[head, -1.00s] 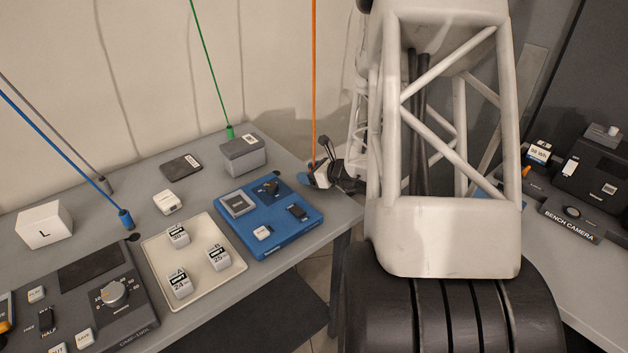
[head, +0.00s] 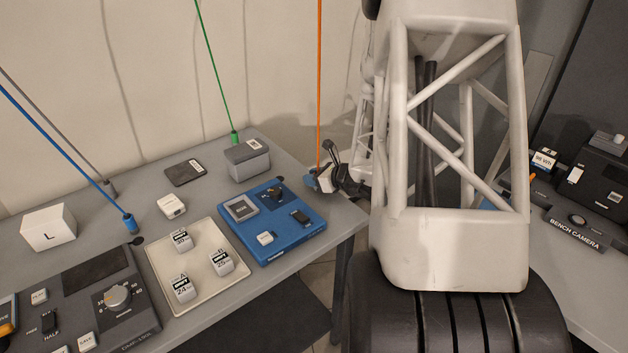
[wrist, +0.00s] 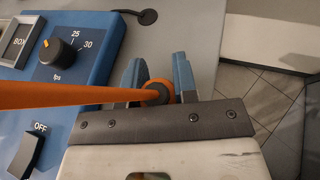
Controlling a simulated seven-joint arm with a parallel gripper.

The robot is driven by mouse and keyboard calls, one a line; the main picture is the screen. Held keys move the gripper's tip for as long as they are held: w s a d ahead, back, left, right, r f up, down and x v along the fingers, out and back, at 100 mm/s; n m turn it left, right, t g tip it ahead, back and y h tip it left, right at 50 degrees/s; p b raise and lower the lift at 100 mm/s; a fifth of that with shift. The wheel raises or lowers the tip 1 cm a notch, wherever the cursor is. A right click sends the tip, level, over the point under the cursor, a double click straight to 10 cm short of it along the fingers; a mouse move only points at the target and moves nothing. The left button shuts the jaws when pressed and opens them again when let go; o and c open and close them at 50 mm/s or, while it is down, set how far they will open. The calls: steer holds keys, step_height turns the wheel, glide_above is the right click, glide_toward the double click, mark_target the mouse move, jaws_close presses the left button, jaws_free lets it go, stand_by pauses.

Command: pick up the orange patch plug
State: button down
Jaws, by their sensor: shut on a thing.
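The orange patch plug (wrist: 160,88) sits between the two blue fingers of my gripper (wrist: 157,80) in the wrist view. The fingers are shut on it. Its orange cable (wrist: 70,94) crosses the wrist view to the left, and in the head view the cable (head: 319,85) runs straight up out of the picture. In the head view my gripper (head: 322,180) is small, near the table's right edge beside the blue box. The plug itself is mostly hidden there by the fingers.
The blue box (head: 283,247) with a knob and switches lies just left of my gripper. A grey box (head: 247,163) stands behind it. A cream tray (head: 160,276) holds several white blocks. Floor shows beyond the table's right edge.

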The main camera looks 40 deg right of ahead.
step_height(320, 180, up, 10)
steer(key=shift+f, duration=0.25)
stand_by(0.3)
